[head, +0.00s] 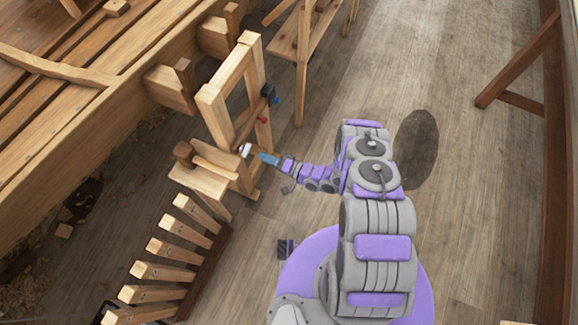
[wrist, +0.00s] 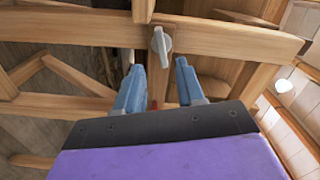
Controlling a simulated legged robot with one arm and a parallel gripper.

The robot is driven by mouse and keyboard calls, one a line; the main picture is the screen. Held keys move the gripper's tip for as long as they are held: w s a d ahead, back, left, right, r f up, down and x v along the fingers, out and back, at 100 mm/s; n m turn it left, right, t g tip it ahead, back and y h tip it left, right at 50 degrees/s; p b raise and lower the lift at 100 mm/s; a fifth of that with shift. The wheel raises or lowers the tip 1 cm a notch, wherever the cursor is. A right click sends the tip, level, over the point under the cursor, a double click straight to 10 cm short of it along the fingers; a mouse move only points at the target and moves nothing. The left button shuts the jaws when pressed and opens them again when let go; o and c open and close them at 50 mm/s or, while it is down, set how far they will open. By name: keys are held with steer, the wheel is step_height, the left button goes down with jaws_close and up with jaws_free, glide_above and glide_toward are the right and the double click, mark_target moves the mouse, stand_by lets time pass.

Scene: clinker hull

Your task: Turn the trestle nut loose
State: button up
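The trestle nut is a pale grey wing nut (wrist: 161,46) on the face of a wooden trestle beam (wrist: 230,44). In the wrist view its wing stands nearly upright, tilted a little. In the head view the nut shows as a small whitish piece (head: 245,150) low on the upright trestle frame (head: 215,110). My gripper (wrist: 159,72) has two blue fingers spread apart with nothing between them. The nut appears just beyond the fingertips, in line with the gap; it looks apart from them. In the head view my gripper (head: 264,157) is just right of the nut.
A black fitting (head: 268,91) with a blue piece and a red knob (head: 262,119) sit on the trestle frame above my gripper. A rack of wooden slats (head: 165,270) stands at lower left. The planked hull (head: 90,110) fills the left. Open floor (head: 440,90) lies to the right.

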steer(key=v, duration=1)
steer(key=shift+d, duration=0.15)
